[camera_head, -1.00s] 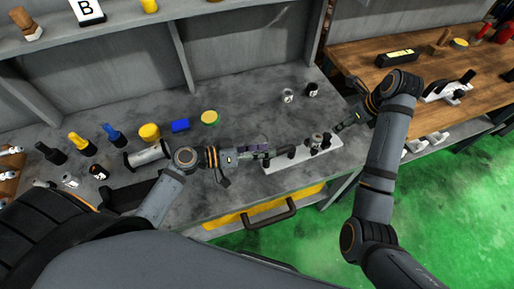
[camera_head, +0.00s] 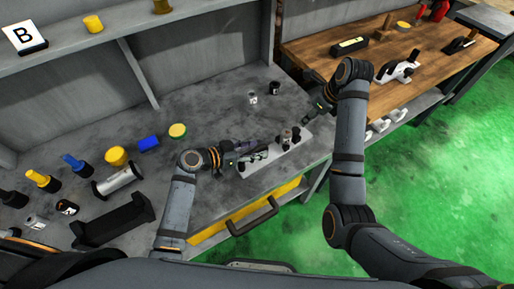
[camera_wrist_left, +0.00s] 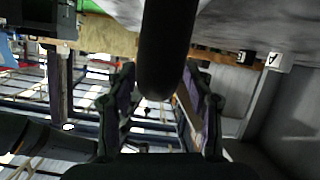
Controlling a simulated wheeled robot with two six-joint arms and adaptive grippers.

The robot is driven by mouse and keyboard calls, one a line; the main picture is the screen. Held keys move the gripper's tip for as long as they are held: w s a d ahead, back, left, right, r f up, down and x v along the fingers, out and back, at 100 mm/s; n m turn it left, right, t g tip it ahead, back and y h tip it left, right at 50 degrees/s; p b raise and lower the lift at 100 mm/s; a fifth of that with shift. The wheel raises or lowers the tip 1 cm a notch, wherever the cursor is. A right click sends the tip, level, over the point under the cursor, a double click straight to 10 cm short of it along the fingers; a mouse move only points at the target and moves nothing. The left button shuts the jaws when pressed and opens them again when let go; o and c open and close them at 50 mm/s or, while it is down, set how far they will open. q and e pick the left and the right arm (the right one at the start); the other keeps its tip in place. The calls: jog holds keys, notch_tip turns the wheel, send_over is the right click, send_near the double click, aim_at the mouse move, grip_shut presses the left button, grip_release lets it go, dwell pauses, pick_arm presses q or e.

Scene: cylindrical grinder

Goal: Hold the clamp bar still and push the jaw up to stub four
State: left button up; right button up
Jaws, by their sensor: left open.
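The clamp bar is a pale grey bar (camera_head: 270,158) with black stubs, lying slantwise near the front edge of the grey bench. A grey, cylindrical jaw (camera_head: 285,136) stands on its right half, beside a dark stub (camera_head: 296,133). My left gripper (camera_head: 256,150) is over the left part of the bar and hides some of it. In the left wrist view its fingers (camera_wrist_left: 163,108) are apart, with a dark, rounded post (camera_wrist_left: 163,50) in front of and between them; contact cannot be told. My right gripper (camera_head: 316,112) is just beyond the bar's right end; its fingers are too small to read.
A white-grey cup (camera_head: 252,98) and a black one (camera_head: 274,88) stand behind the bar. A yellow drawer with a dark handle (camera_head: 252,216) is below the bench front. Coloured pieces, a silver cylinder (camera_head: 118,180) and a black cradle (camera_head: 112,220) lie to the left.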

pick_arm(q)
jog(key=shift+w+d+f, duration=0.2)
jog(key=shift+w+d, duration=0.1)
jog(key=shift+d, duration=0.15)
grip_shut()
dwell(0.3)
